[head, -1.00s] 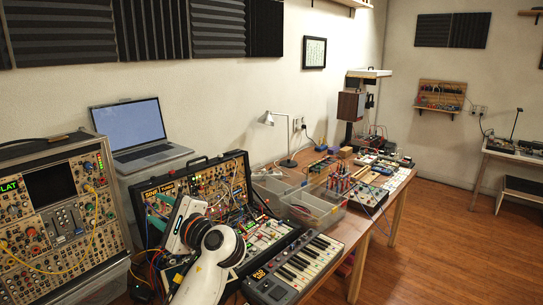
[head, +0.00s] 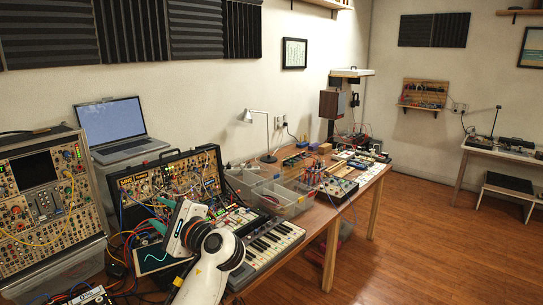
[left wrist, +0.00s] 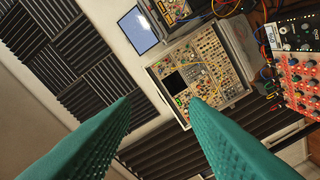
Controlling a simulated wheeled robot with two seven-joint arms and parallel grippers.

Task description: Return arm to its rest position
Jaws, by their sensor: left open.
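My left arm, white with black joints, comes up from the bottom of the head view. Its gripper (head: 157,213) has teal fingers pointing left, in front of the open synth case (head: 168,182). In the left wrist view the two teal fingers (left wrist: 160,102) are wide apart with nothing between them. Beyond them, at a distance, that view shows the large modular case (left wrist: 200,75) and the laptop (left wrist: 138,30). My right gripper is not in view.
A small keyboard (head: 268,248) lies just right of my arm on the wooden table. Clear bins (head: 285,197), a lamp (head: 247,117) and electronics stand further back. Cables and a red-panelled device (left wrist: 300,80) show in the wrist view. The wooden floor (head: 420,240) at right is clear.

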